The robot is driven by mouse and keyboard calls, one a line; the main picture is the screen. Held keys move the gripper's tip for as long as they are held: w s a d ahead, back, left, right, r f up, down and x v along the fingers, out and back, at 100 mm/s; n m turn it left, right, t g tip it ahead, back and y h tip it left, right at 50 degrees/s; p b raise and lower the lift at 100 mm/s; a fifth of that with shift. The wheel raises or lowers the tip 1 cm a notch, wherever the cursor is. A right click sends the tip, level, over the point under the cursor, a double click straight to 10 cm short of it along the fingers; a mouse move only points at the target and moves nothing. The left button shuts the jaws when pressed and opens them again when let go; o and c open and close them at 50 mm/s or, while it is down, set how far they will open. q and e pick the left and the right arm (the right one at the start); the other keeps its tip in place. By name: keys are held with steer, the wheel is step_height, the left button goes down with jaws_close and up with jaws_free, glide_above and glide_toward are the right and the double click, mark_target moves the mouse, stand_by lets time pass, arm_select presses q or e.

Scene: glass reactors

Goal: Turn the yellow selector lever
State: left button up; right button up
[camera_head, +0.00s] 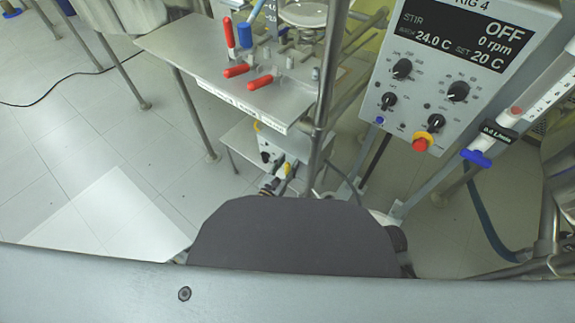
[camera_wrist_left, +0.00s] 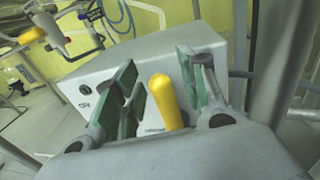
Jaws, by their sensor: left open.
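The yellow selector lever (camera_wrist_left: 167,103) is a rounded handle on the front of a grey box (camera_wrist_left: 110,85). In the left wrist view it stands between the two green-padded fingers of my left gripper (camera_wrist_left: 157,60). The gripper is open, with visible gaps on both sides of the lever. Whether a pad touches it lower down is hidden. In the head view the box (camera_head: 281,143) sits on a low shelf, and my left gripper (camera_head: 276,181) is small and partly hidden in front of it. My right gripper is in neither view.
A bench (camera_head: 185,42) with red-handled valves (camera_head: 236,71) stands above and behind the low shelf. A steel post (camera_head: 321,110) rises just right of the box. A control panel (camera_head: 445,90) reading OFF is at upper right. Open tiled floor (camera_head: 110,130) lies left.

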arm_select(q)
jaws_close()
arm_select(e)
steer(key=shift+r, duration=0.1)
